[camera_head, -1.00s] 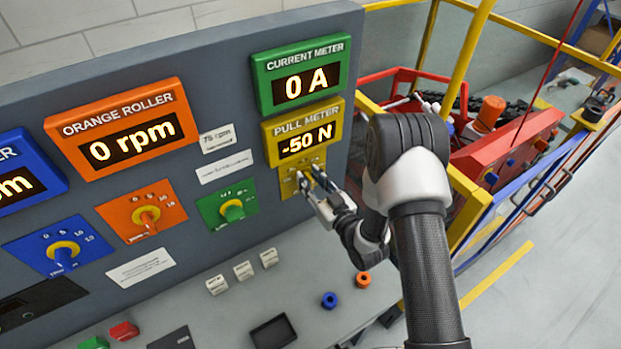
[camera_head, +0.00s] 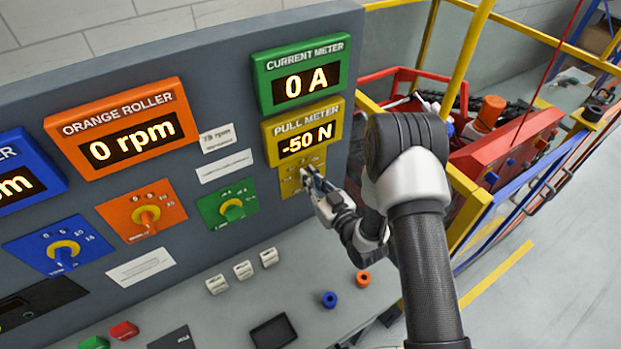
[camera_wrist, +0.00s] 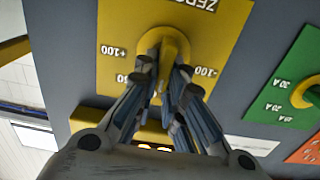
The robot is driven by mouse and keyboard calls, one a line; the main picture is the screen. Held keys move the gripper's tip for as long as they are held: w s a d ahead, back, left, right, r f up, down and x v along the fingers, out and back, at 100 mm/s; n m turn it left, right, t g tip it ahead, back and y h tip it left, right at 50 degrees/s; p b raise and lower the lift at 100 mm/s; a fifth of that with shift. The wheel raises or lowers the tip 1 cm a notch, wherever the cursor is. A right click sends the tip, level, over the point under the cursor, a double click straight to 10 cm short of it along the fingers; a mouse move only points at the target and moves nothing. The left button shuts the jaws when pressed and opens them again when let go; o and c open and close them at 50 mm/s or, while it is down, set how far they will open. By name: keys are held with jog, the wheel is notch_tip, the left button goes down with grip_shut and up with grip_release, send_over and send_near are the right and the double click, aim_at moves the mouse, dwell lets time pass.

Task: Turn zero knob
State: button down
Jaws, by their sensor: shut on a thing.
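The zero knob (camera_wrist: 165,38) is yellow and sits on a yellow plate (camera_wrist: 225,22), with upside-down marks +100 at left and -100 at right in the wrist view. My gripper (camera_wrist: 165,72) is shut on the knob's handle, one finger on each side. In the head view, my gripper (camera_head: 308,173) is at the yellow plate (camera_head: 289,187) and hides most of the knob. The yellow pull meter (camera_head: 303,133) above it reads -50 N.
The green current meter (camera_head: 301,75) reads 0 A. Switches, rings and a dark tray (camera_head: 273,332) are on the desk below.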

jog(key=shift+m+b, duration=0.35)
jog(key=shift+m, duration=0.05)
jog(key=shift+w+d+f+m+b, duration=0.15)
jog(key=shift+m+b, duration=0.55)
jog(key=shift+m, duration=0.45)
jog(key=shift+w+d+m+b, duration=0.15)
jog(key=shift+m+b, duration=0.6)
jog(key=shift+m, duration=0.45)
jog(key=shift+d+f+m+b, duration=0.15)
jog(key=shift+m+b, duration=0.55)
jog(key=shift+m, duration=0.45)
jog(key=shift+r, duration=0.15)
jog(key=c, duration=1.7)
grip_release()
jog(key=shift+s, duration=0.1)
